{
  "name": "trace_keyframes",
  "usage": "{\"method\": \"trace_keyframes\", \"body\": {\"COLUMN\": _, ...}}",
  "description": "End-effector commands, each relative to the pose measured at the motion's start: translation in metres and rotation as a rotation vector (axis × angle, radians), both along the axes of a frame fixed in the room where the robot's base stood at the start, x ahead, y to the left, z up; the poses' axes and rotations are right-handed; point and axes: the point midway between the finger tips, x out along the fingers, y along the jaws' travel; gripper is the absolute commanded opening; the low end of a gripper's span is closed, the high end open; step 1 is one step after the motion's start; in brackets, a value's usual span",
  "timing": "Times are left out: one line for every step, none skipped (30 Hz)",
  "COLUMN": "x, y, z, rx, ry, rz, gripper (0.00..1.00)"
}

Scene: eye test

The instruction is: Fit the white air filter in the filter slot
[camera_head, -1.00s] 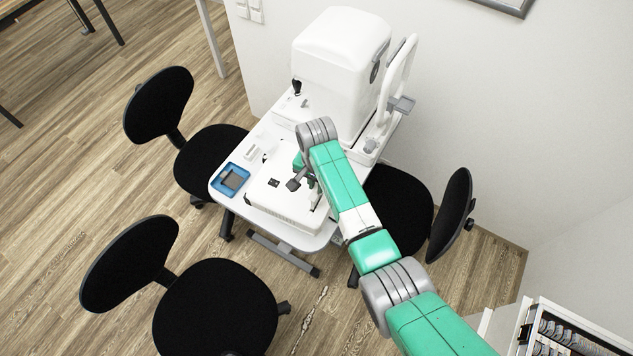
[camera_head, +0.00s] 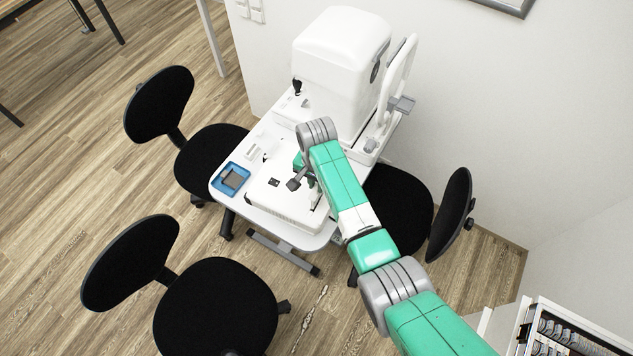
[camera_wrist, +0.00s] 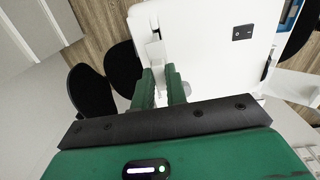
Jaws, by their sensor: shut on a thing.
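My gripper (camera_wrist: 162,72) shows in the wrist view with its two green fingers close together. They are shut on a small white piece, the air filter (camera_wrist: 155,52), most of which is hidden. It is held at the edge of a flat white device with a black switch (camera_wrist: 242,32). The same white device (camera_head: 285,208) lies on the table in the head view, under my wrist. In that view my arm hides the filter and most of my gripper. I cannot make out the filter slot, or whether the filter is inside it or only beside it.
A large white instrument (camera_head: 340,65) stands at the back of the white table (camera_head: 228,198). A blue tray (camera_head: 217,185) with a grey item sits at the table's left edge. Black chairs stand around, one (camera_head: 215,305) in front. Open floor lies to the left.

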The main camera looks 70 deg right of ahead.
Motion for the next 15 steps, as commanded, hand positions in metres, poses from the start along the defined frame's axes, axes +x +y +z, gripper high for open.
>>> {"method": "trace_keyframes", "body": {"x": 0.0, "y": 0.0, "z": 0.0, "rx": 0.0, "ry": 0.0, "rz": 0.0, "gripper": 0.01}}
{"method": "trace_keyframes", "body": {"x": 0.0, "y": 0.0, "z": -0.001, "rx": 0.0, "ry": 0.0, "rz": 0.0, "gripper": 0.01}}
{"method": "trace_keyframes", "body": {"x": 0.0, "y": 0.0, "z": -0.001, "rx": 0.0, "ry": 0.0, "rz": 0.0, "gripper": 0.01}}
{"method": "trace_keyframes", "body": {"x": 0.0, "y": 0.0, "z": -0.002, "rx": 0.0, "ry": 0.0, "rz": 0.0, "gripper": 0.01}}
{"method": "trace_keyframes", "body": {"x": 0.0, "y": 0.0, "z": -0.002, "rx": 0.0, "ry": 0.0, "rz": 0.0, "gripper": 0.01}}
{"method": "trace_keyframes", "body": {"x": 0.0, "y": 0.0, "z": -0.003, "rx": 0.0, "ry": 0.0, "rz": 0.0, "gripper": 0.01}}
{"method": "trace_keyframes", "body": {"x": 0.0, "y": 0.0, "z": -0.004, "rx": 0.0, "ry": 0.0, "rz": 0.0, "gripper": 0.01}}
{"method": "trace_keyframes", "body": {"x": 0.0, "y": 0.0, "z": -0.005, "rx": 0.0, "ry": 0.0, "rz": 0.0, "gripper": 0.01}}
{"method": "trace_keyframes", "body": {"x": 0.0, "y": 0.0, "z": -0.006, "rx": 0.0, "ry": 0.0, "rz": 0.0, "gripper": 0.01}}
{"method": "trace_keyframes", "body": {"x": 0.0, "y": 0.0, "z": -0.007, "rx": 0.0, "ry": 0.0, "rz": 0.0, "gripper": 0.01}}
{"method": "trace_keyframes", "body": {"x": 0.0, "y": 0.0, "z": -0.008, "rx": 0.0, "ry": 0.0, "rz": 0.0, "gripper": 0.01}}
{"method": "trace_keyframes", "body": {"x": 0.0, "y": 0.0, "z": -0.009, "rx": 0.0, "ry": 0.0, "rz": 0.0, "gripper": 0.01}}
{"method": "trace_keyframes", "body": {"x": 0.0, "y": 0.0, "z": -0.009, "rx": 0.0, "ry": 0.0, "rz": 0.0, "gripper": 0.01}}
{"method": "trace_keyframes", "body": {"x": 0.0, "y": 0.0, "z": -0.01, "rx": 0.0, "ry": 0.0, "rz": 0.0, "gripper": 0.01}}
{"method": "trace_keyframes", "body": {"x": 0.0, "y": 0.0, "z": -0.011, "rx": 0.0, "ry": 0.0, "rz": 0.0, "gripper": 0.01}}
